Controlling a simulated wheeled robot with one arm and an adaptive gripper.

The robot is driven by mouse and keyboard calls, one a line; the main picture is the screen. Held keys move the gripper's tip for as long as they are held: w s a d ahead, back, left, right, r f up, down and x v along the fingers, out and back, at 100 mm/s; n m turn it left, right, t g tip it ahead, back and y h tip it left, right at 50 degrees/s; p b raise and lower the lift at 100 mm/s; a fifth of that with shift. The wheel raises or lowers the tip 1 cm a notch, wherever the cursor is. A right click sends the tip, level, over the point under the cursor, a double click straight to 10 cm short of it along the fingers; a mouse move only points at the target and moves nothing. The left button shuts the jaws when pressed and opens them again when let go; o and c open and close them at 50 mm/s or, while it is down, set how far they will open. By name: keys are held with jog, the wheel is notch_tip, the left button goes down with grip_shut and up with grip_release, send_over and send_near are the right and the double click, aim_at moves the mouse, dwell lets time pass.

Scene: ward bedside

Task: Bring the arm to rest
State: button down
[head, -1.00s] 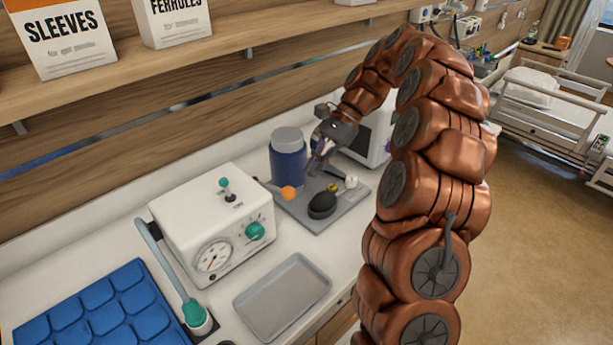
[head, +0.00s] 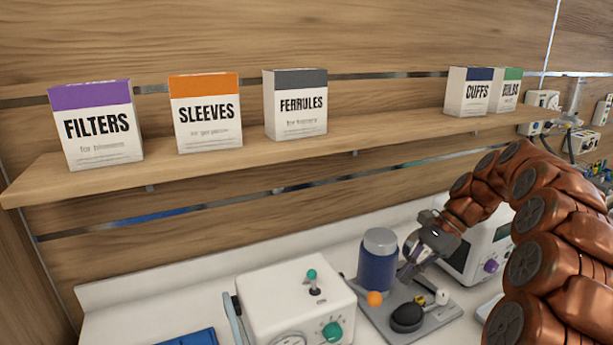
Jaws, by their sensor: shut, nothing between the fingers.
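My copper-coloured arm rises at the right and curves over to the counter. My gripper (head: 408,272) points down and is shut with nothing in it. It hangs just right of a blue jar with a grey lid (head: 378,262), over the back part of a grey tray (head: 445,322). I cannot tell whether the fingertips touch anything there.
The tray bears a black bulb (head: 407,317) and an orange ball (head: 375,299). A white gauge box (head: 290,305) stands left, a white device (head: 480,250) behind my gripper. Above runs a wooden shelf (head: 370,135) with several labelled boxes, such as FERRULES (head: 296,104).

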jog(key=s+a+r+n+h, duration=0.2)
jog(key=s+a+n+h, duration=0.35)
jog(key=s+a, duration=0.7)
jog(key=s+d+f+n+h, duration=0.1)
jog(key=s+d+f+n, duration=0.1)
jog(key=s, duration=0.8)
jog(key=s+d+f+n+h, duration=0.2)
jog(key=s+f+n, duration=0.3)
jog(key=s, duration=0.4)
jog(key=shift+s, duration=0.35)
jog(key=c, duration=1.9)
grip_release()
jog(key=shift+d+f+n, duration=0.1)
jog(key=shift+n, duration=0.15)
